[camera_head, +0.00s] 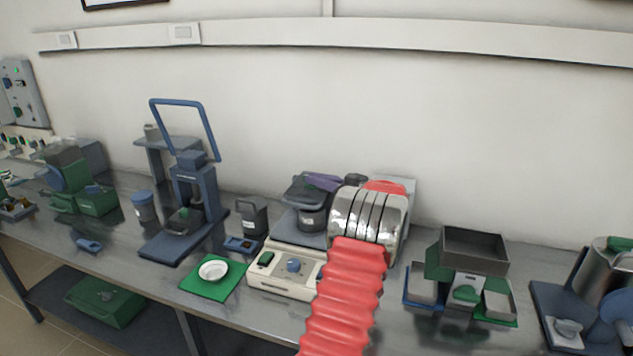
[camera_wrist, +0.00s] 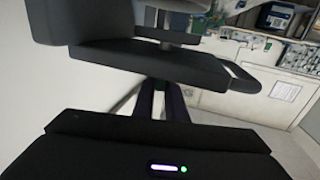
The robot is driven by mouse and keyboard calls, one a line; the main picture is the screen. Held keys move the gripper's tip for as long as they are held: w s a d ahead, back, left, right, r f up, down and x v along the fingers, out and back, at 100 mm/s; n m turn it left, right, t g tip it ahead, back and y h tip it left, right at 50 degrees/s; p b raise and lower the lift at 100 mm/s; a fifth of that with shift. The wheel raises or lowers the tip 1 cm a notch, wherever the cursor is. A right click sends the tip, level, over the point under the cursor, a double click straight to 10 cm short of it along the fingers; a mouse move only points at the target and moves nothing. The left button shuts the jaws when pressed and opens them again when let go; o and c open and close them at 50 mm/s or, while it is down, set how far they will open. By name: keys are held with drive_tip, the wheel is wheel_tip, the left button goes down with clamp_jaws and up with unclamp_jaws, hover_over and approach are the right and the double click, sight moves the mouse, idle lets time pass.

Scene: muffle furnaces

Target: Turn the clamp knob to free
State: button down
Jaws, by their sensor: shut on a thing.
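A machine with a cream base (camera_head: 283,277), a blue dial and a green switch stands at mid-bench. A dark grey pot (camera_head: 313,219) sits on it under a dark top part (camera_head: 304,192). My gripper (camera_head: 322,182), with purple fingers, is at that top part, mostly hidden by my arm. In the wrist view, the purple fingers (camera_wrist: 160,100) reach up to a dark grey bar (camera_wrist: 150,62) and are shut on the clamp knob. The knob's outline cannot be told apart from the dark parts, and its turn angle cannot be read.
A white dish (camera_head: 213,270) on a green mat and a dark handled can (camera_head: 251,217) stand left of the machine. A blue-framed press (camera_head: 192,190) is further left. A tray-topped unit (camera_head: 470,252) stands right of my arm. The wall is close behind.

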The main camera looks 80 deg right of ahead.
drive_tip(key=shift+w+d+r+n+t+y, duration=0.15)
drive_tip(key=shift+n+y, duration=0.6)
drive_tip(key=shift+y, duration=0.4)
drive_tip(key=shift+s+d+f+n+t+y, duration=0.1)
drive_tip(key=shift+n+t+y, duration=0.1)
drive_tip(key=shift+n+y, duration=0.7)
drive_tip(key=shift+w+d+r+n+t+y, duration=0.15)
drive_tip(key=shift+n+y, duration=0.4)
drive_tip(key=shift+y, duration=0.8)
drive_tip(key=c, duration=1.8)
unclamp_jaws()
drive_tip(key=shift+s+f, duration=0.15)
drive_tip(key=shift+f, duration=0.05)
drive_tip(key=shift+s, duration=0.15)
